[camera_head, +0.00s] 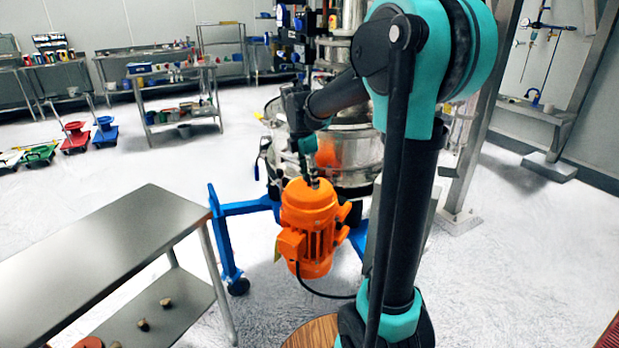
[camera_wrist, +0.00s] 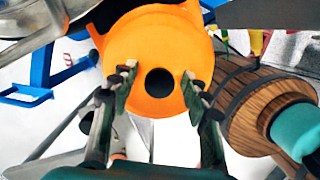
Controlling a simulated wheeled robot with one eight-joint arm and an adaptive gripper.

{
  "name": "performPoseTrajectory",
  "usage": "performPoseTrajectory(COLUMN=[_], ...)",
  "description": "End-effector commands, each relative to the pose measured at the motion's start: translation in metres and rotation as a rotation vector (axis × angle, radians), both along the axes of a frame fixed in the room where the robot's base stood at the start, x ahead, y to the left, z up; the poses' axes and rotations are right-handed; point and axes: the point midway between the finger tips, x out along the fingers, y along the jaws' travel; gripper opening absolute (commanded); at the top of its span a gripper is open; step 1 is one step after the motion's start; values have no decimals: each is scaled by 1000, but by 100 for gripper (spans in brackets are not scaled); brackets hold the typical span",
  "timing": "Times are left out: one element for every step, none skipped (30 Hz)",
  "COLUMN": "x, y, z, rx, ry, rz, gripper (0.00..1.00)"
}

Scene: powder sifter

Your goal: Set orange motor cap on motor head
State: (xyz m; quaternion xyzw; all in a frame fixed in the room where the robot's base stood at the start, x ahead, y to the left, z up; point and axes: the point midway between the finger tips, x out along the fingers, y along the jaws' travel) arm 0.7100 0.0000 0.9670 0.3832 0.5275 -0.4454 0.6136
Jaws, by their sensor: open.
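The orange motor (camera_head: 310,228) stands upright in the middle of the head view, beside the steel sifter. In the wrist view, a round orange cap (camera_wrist: 150,103) with a dark central hole faces the camera. It appears to sit on top of the motor; I cannot tell whether it is fully seated. My gripper (camera_head: 312,180) is just above the motor top. In the wrist view, my gripper (camera_wrist: 160,83) is open, with one finger on each side of the cap's near part. I cannot tell whether the fingers touch it. The motor body is mostly hidden there.
The steel sifter (camera_head: 352,150) stands right behind the motor, on a blue wheeled frame (camera_head: 226,240). A steel table (camera_head: 100,255) is at the left, with small items on its lower shelf. A round wooden stand (camera_head: 312,332) is under my arm. Open floor lies at the right.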

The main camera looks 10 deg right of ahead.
Motion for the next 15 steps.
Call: performPoseTrajectory(x=[0, 0, 0, -1, -1, -1, -1, -1, -2, -2, -3, -3, -3, -3, -4], y=[0, 0, 0, 0, 1, 2, 3, 4, 5, 6, 7, 8, 9, 10, 11], z=[2, 5, 8, 12, 16, 23, 28, 35, 43, 50, 56, 65, 71, 78, 85], rx=[0, 0, 0, 0, 0, 0, 0, 0, 0, 0, 0, 0, 0, 0, 0], ry=[0, 0, 0, 0, 0, 0, 0, 0, 0, 0, 0, 0, 0, 0, 0], rz=[0, 0, 0, 0, 0, 0, 0, 1, 1, 1, 1, 1, 1, 1, 1], gripper=[47, 47, 47, 47, 47, 47, 47, 47, 47, 47, 47, 47, 47, 47, 47])
